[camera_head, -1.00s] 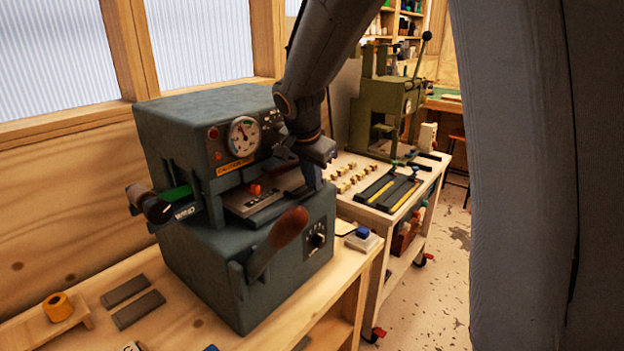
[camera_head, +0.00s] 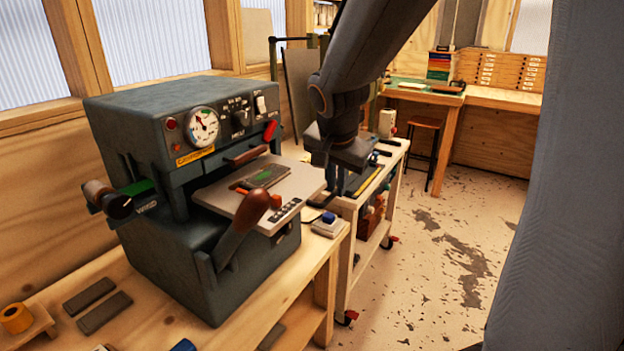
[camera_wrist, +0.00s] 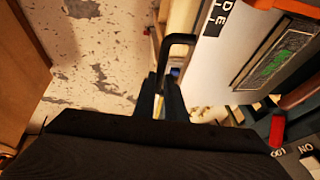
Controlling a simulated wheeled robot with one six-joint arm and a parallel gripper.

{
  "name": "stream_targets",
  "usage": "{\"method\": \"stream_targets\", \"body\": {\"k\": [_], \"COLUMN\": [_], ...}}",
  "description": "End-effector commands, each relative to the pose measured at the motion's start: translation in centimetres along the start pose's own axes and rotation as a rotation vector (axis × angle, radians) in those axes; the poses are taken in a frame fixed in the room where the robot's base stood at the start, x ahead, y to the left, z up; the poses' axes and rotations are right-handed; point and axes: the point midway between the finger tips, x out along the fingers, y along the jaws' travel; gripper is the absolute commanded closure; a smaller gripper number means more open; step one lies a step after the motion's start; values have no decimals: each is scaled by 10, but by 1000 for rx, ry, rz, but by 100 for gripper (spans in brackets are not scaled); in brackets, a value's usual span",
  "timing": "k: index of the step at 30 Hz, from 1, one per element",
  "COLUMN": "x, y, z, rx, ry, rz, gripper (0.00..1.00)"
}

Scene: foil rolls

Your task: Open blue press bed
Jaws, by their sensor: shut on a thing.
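The blue-grey press (camera_head: 150,125) stands on the bench at left in the head view. Its pale bed (camera_head: 303,182) sticks well out of the front toward the right, with a dark green-marked plate (camera_head: 262,178) on it. In the wrist view the bed (camera_wrist: 218,65) is at upper right, with part of its lettering showing. My gripper (camera_head: 328,190) is at the bed's outer edge. In the wrist view my gripper (camera_wrist: 163,95) is shut on the bed's black bar handle (camera_wrist: 181,39). The exact grip is partly hidden by the fingers.
A brown-knobbed lever (camera_head: 240,225) stands in front of the press. A small box with a blue button (camera_head: 328,222) sits on the bench right of it. A wheeled cart (camera_head: 352,235) stands behind. Open floor (camera_head: 450,250) lies to the right.

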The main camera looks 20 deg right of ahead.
Motion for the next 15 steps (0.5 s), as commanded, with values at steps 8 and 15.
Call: {"method": "stream_targets", "body": {"k": [8, 15], "x": [-3, -4], "y": [26, 29], "z": [-6, -7], "rx": [-3, -10], "ry": [-1, 0], "rz": [-1, -5], "gripper": [100, 100]}}
